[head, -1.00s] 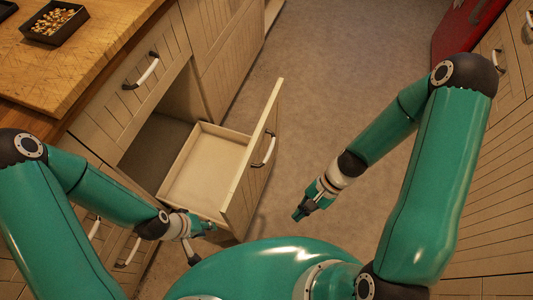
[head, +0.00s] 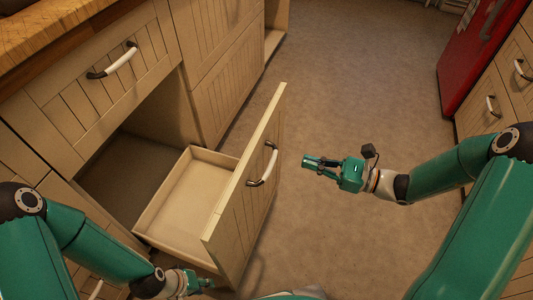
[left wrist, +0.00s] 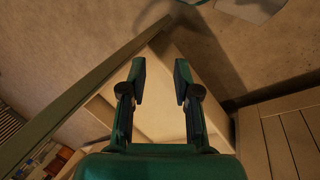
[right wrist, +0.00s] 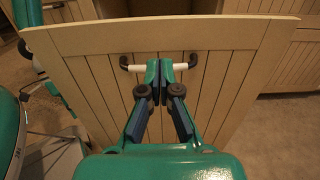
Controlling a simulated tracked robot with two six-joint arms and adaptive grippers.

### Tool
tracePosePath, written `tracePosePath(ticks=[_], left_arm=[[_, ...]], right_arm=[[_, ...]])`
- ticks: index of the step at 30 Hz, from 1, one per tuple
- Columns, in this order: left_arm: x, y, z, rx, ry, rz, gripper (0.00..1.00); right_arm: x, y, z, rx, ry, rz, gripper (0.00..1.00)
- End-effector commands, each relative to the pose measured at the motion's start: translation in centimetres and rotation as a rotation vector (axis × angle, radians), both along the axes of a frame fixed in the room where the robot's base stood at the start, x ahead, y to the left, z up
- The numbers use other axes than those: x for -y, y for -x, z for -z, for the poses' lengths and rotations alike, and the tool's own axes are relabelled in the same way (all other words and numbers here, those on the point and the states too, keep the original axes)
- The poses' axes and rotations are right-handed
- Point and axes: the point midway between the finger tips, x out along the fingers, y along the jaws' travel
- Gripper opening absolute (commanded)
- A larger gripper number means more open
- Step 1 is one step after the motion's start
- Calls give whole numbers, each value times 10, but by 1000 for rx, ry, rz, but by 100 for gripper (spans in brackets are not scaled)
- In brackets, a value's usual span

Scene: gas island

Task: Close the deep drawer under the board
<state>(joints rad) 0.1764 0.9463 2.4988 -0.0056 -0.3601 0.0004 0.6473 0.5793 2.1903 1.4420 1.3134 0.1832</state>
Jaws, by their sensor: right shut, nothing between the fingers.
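The deep drawer (head: 186,205) stands pulled out of the cabinet below the wooden board and looks empty. Its slatted front (head: 245,195) has a curved handle (head: 263,165) with dark ends. My right gripper (head: 306,162) is shut and empty, in front of the drawer front and to the right of the handle. In the right wrist view the shut fingers (right wrist: 159,64) line up with the handle (right wrist: 130,65); I cannot tell whether they touch it. My left gripper (head: 207,283) is low beside the drawer's near side. In the left wrist view its fingers (left wrist: 158,75) are apart with nothing between them.
The wooden board (head: 60,28) lies on the counter at the top left. A closed upper drawer (head: 100,85) is above the opening. A red appliance (head: 475,50) and more cabinets (head: 495,85) stand at right. The floor (head: 355,90) between is clear.

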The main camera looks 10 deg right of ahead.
Motion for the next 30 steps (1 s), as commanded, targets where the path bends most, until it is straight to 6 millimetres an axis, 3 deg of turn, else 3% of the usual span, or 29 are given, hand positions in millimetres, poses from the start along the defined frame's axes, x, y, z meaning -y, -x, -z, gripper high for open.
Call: tracePosePath(ticks=[9, 15, 21, 30], left_arm=[[0, 0, 16, 0, 0, 0, 31], [0, 0, 24, 0, 0, 0, 31], [0, 0, 27, 0, 0, 0, 31], [0, 0, 27, 0, 0, 0, 31]], right_arm=[[-56, -35, 3, 0, 1, -8, 0], [-83, -53, 2, 0, 1, -6, 0], [-94, -62, 2, -2, 1, -2, 0], [-95, -63, 1, -2, 1, -1, 0]])
